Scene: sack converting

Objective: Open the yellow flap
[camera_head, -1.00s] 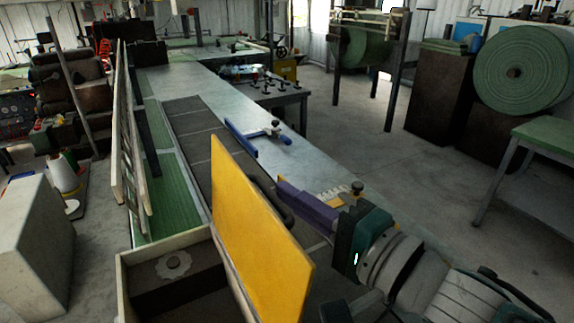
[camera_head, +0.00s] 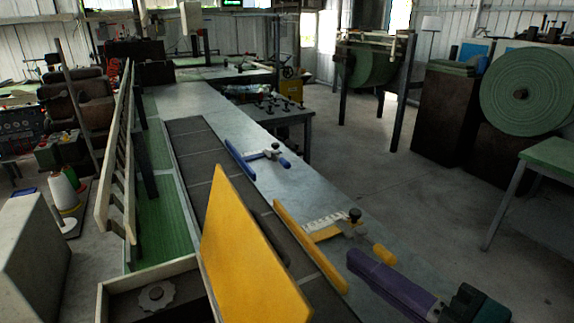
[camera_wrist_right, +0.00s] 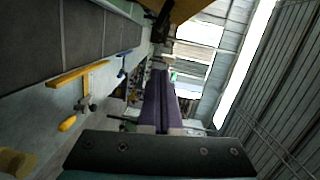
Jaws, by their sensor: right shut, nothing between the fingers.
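The yellow flap (camera_head: 250,255) is a flat board standing tilted upright on the right edge of a wooden box (camera_head: 110,300) at the lower front of the head view. In the right wrist view, a yellow-brown panel at the top edge (camera_wrist_right: 185,12) may be the same flap. My right gripper (camera_head: 352,257) has purple fingers and is over the metal table, to the right of the flap and apart from it. Its fingers (camera_wrist_right: 163,75) are closed together and empty in the right wrist view. My left gripper does not show.
A yellow bar with a knobbed clamp (camera_head: 310,245) lies between flap and right gripper. A blue bar clamp (camera_head: 240,160) lies farther back on the metal table (camera_head: 200,98). A slatted wooden rail (camera_head: 118,160) stands left. The floor at right (camera_head: 400,190) is open.

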